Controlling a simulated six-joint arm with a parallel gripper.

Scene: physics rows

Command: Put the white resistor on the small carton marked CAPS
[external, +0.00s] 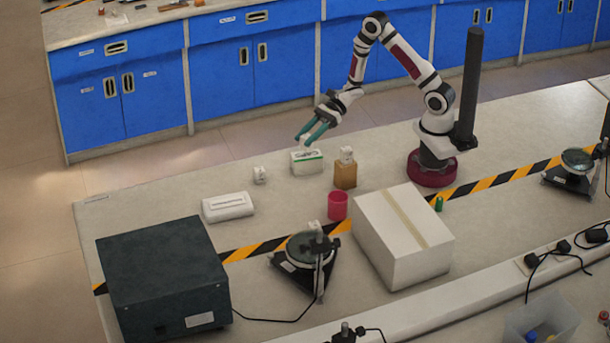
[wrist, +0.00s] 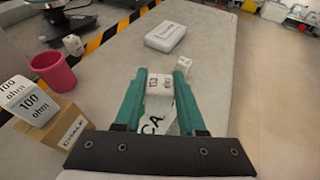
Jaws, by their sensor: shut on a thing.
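My gripper (wrist: 160,80) has teal fingers and is shut on a small white block with dark print, the white resistor (wrist: 160,87); its lettering is too small to read. The small white carton (wrist: 155,122) lies below it in the wrist view, with the letters "CA" showing and the rest hidden by the block and gripper. In the external view my gripper (external: 308,134) is above this carton (external: 306,165), which has a green stripe. The block is not clear there; a gap shows between the fingertips and the carton.
A brown carton (external: 345,177) bears a white cube (wrist: 30,100) marked "100 ohm". A pink cup (external: 338,206), a loose white cube (external: 260,175) and a white case (external: 228,207) stand nearby. A large white box (external: 402,240) is nearer the camera.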

